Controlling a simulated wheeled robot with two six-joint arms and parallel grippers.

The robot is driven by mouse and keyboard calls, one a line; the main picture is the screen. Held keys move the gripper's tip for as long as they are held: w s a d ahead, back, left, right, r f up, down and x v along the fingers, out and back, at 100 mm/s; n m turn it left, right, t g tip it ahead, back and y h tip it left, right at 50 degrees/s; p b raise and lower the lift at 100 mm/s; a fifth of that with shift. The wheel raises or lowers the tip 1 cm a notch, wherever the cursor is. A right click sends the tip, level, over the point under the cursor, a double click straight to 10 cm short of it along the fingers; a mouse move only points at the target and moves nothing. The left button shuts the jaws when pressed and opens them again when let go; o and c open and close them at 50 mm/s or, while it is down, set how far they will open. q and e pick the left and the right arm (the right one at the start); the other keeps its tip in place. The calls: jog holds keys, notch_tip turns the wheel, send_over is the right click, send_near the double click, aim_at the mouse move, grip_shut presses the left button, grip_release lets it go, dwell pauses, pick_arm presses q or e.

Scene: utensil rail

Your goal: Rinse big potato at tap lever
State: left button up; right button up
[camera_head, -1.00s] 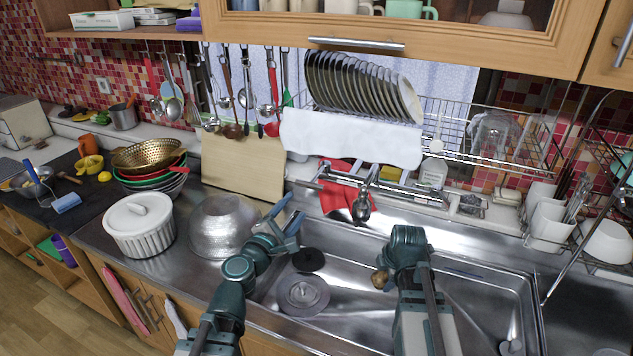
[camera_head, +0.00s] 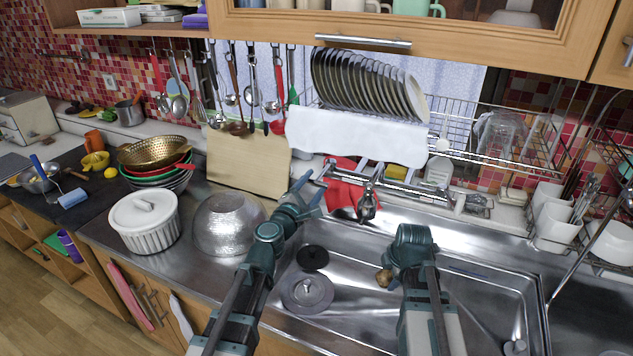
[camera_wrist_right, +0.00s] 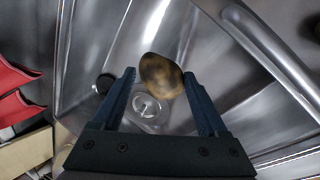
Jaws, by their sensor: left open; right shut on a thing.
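The big potato (camera_head: 383,277) is brown and mottled, partly hidden beside my right gripper (camera_head: 391,268) over the sink (camera_head: 460,300). In the right wrist view the potato (camera_wrist_right: 161,76) sits between the two fingertips of my right gripper (camera_wrist_right: 160,78), which is shut on it. The metal tap (camera_head: 367,205) stands at the sink's back edge, its spout hanging down behind and left of the potato. My left gripper (camera_head: 308,196) is open and empty, close to the left end of the tap fitting. The lever cannot be told apart clearly, and I cannot tell whether the gripper touches it.
A metal colander (camera_head: 225,226) and a white lidded pot (camera_head: 146,225) stand left of the sink. A drain strainer (camera_head: 307,293) and a black stopper (camera_head: 312,257) lie at the sink's left. The sink's right side is mostly clear.

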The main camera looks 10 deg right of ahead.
aim_at(323, 173)
pick_arm(q)
jog(key=x, duration=0.2)
jog(key=shift+w+d, duration=0.15)
jog(key=shift+w, duration=0.05)
grip_shut()
jog(key=shift+s, duration=0.1)
dwell(1.2)
